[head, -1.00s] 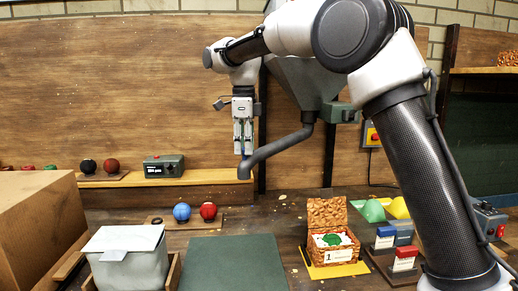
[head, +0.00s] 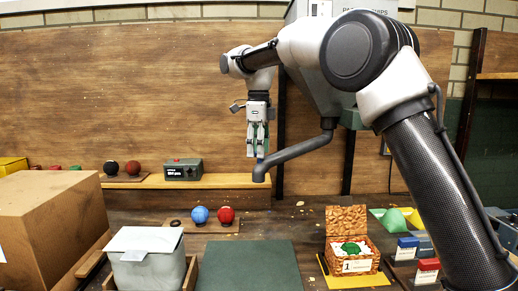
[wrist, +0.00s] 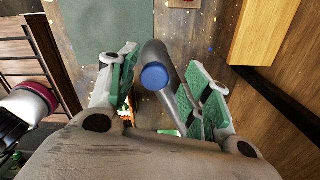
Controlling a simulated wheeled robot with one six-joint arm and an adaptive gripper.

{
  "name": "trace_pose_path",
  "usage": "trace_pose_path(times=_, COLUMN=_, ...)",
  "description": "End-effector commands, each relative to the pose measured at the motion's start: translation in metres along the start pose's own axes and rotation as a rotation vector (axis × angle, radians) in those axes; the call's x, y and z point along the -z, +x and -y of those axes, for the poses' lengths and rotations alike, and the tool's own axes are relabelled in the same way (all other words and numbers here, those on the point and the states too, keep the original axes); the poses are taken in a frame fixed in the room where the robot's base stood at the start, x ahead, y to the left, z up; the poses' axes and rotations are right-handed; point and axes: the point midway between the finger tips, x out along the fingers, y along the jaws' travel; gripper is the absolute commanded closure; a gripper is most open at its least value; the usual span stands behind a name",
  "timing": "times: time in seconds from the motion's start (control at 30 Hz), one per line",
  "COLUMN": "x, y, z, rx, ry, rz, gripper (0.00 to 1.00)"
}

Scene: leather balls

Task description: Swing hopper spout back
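The grey hopper (head: 312,95) stands behind my arm, partly hidden by it. Its bent grey spout (head: 298,149) slopes down to the left, ending in a short downturned mouth. My gripper (head: 257,155) points down over that mouth end. In the wrist view, my gripper (wrist: 160,95) is open, with its green-padded fingers on either side of the spout (wrist: 155,55). A round blue face shows at the spout's end there. A gap shows between the left finger and the spout; whether the right finger touches it I cannot tell.
A green mat (head: 243,266) lies below the spout. A lidded grey bin (head: 147,268) and cardboard box (head: 50,215) stand left. Blue (head: 199,215) and red (head: 226,215) balls sit behind the mat. An open basket (head: 366,262) stands right. A wooden ledge (head: 230,181) runs behind.

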Motion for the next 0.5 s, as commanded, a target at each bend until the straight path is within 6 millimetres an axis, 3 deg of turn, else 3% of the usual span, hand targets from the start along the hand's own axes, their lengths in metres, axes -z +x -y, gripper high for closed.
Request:
trace_pose_path(times=0.27, x=0.000, y=-0.004, z=0.000, rx=-0.002, ry=0.000, rz=-0.001, gripper=0.51)
trace_pose_path(times=0.5, x=0.000, y=-0.050, z=0.000, rx=0.000, ry=0.000, rz=0.001, gripper=0.51)
